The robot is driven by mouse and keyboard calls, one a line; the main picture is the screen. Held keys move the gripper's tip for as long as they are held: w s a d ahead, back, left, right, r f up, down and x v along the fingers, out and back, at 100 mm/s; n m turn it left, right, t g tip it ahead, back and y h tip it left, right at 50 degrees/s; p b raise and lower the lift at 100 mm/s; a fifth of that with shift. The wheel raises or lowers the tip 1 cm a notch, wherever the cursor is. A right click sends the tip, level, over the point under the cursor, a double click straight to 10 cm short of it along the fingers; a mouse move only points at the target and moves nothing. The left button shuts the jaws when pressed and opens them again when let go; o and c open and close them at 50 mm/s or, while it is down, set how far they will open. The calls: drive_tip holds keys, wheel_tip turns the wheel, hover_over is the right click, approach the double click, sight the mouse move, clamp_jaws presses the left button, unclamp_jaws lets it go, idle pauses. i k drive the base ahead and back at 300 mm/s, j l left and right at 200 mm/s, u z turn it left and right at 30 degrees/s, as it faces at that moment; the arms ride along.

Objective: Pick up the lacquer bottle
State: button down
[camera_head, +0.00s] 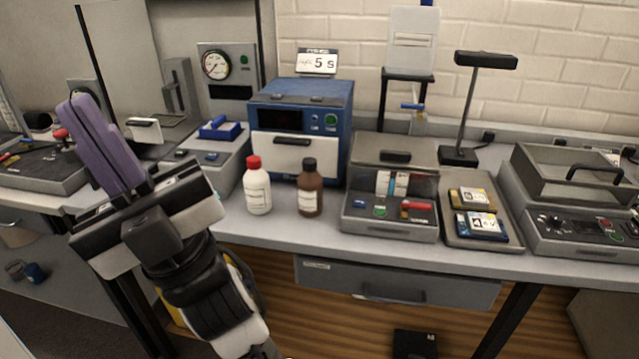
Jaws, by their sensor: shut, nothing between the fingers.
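Two bottles stand upright side by side near the front edge of the bench, before a blue oven. One is a white bottle (257,187) with a red cap. The other is a brown bottle (310,190) with a black cap. Their labels are too small to read, so I cannot tell which holds lacquer. My gripper (82,112) is at the left, raised, with its purple fingers pointing up and to the left, away from both bottles. The fingers are shut together and hold nothing. Both bottles are fully visible.
The blue oven (300,115) stands close behind the bottles. A grey device with a clear lid (390,218) is just right of the brown bottle. A tray with yellow and blue boxes (482,238) lies farther right. A drawer (395,283) hangs below the bench edge.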

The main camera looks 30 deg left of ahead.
sight(310, 182)
drive_tip(key=i+l, duration=0.1)
drive_tip(key=l, duration=0.2)
drive_tip(key=i+l, duration=0.1)
drive_tip(key=l, duration=0.2)
drive_tip(key=i+l, duration=0.1)
drive_tip(key=l, duration=0.2)
drive_tip(key=i+l+u, duration=0.1)
drive_tip(key=l+u, duration=0.15)
drive_tip(key=l, duration=0.15)
drive_tip(key=l+u, duration=0.25)
drive_tip(key=i+u, duration=0.25)
drive_tip(key=u, duration=0.15)
drive_tip(key=i+u, duration=0.35)
drive_tip(key=i, duration=0.45)
